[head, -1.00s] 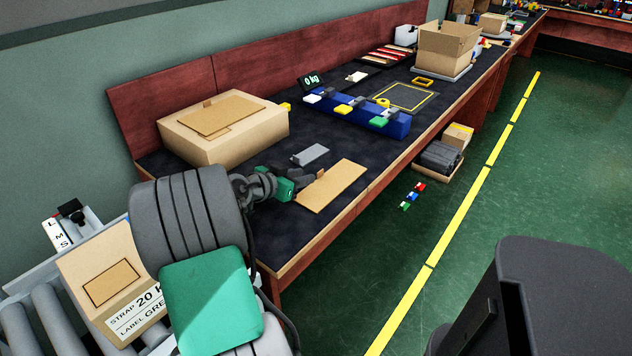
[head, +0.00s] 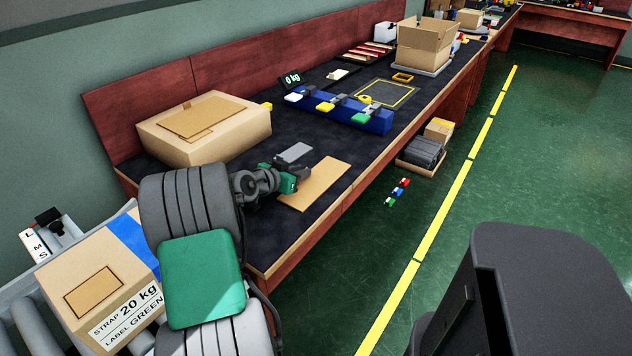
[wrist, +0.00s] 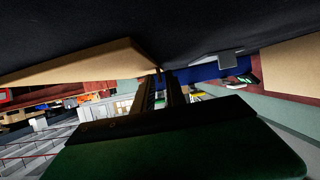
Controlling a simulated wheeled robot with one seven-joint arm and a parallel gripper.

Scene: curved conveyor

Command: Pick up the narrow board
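The narrow board is probably the flat tan board (head: 322,181) lying on the dark bench top along its front edge. In the wrist view a tan board (wrist: 85,67) runs in from the left, its tip close to the fingers. My gripper (head: 299,173) is low over the bench, at the board's left long side. In the wrist view its two dark fingers (wrist: 161,92) show close together with a thin gap. I cannot tell whether the board is between them or beside them. The arm hides part of the gripper in the head view.
A small grey plate (head: 294,152) lies just behind my gripper. A closed cardboard box (head: 225,145) stands at the back left. A blue rack (head: 350,112) with coloured blocks lies farther along. A labelled carton (head: 85,270) sits on rollers at lower left. Green floor is open at right.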

